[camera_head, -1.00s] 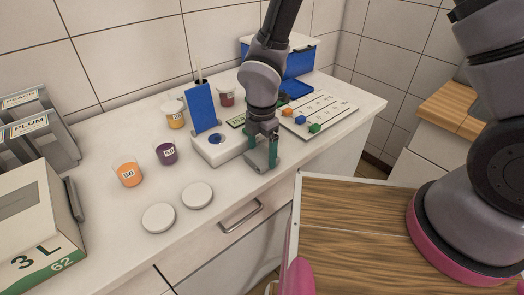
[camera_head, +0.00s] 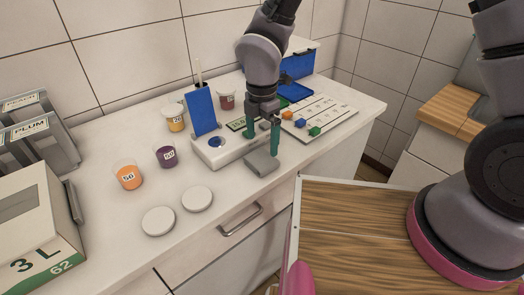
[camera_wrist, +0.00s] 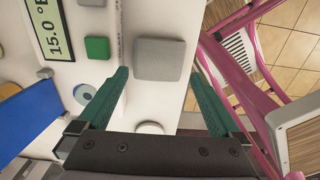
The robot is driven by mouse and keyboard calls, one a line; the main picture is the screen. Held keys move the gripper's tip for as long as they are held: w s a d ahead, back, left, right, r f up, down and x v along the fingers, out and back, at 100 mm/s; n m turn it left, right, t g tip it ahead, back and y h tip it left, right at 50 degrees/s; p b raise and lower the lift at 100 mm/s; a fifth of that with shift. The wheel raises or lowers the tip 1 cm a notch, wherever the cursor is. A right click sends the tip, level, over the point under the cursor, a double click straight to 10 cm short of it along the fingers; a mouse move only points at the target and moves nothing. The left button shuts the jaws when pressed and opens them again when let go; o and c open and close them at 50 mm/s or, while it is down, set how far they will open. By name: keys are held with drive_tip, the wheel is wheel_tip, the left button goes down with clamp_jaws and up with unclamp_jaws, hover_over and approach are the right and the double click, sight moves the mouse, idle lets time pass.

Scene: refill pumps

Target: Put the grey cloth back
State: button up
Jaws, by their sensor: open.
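The grey cloth (camera_head: 261,163) is a small rounded square pad. It lies on the white counter near its front edge, just right of the white scale (camera_head: 225,150). It also shows whole in the wrist view (camera_wrist: 159,60), near the counter edge. My gripper (camera_head: 263,146) is above the cloth with its green fingers apart. In the wrist view the open fingers (camera_wrist: 160,74) point toward the cloth with nothing held between them.
A blue panel (camera_head: 202,108) stands by the scale. Labelled cups, one orange (camera_head: 128,176) and one purple (camera_head: 166,156), stand to the left. Two white discs (camera_head: 158,221) lie at the front. A white board (camera_head: 318,118) with coloured blocks lies to the right.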

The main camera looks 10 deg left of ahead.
sight(262, 158)
wheel_tip(262, 158, up, 6)
drive_tip(key=w+d+r+m+t, duration=0.1)
drive_tip(key=w+d+r+m, duration=0.2)
drive_tip(key=d+r+m, duration=0.3)
drive_tip(key=w+d+r+m+t+y, duration=0.1)
drive_tip(key=w+d+r+m, duration=0.2)
drive_tip(key=d+r+m, duration=0.3)
drive_tip(key=w+d+r+m+t, duration=0.1)
drive_tip(key=w+d+r+m, duration=0.1)
drive_tip(key=d+r+m, duration=0.35)
drive_tip(key=s+d+r+m+t, duration=0.2)
drive_tip(key=s+d+r+m, duration=0.1)
drive_tip(key=d+r+m, duration=0.2)
drive_tip(key=s+d+r+m+t+y, duration=0.1)
drive_tip(key=s+d+r+m, duration=0.3)
drive_tip(key=d+m, duration=0.5)
wheel_tip(262, 158, up, 2)
drive_tip(key=shift+d+r+t, duration=0.1)
drive_tip(key=shift+d+t, duration=0.5)
drive_tip(key=shift+d, duration=0.6)
drive_tip(key=shift+m, duration=0.25)
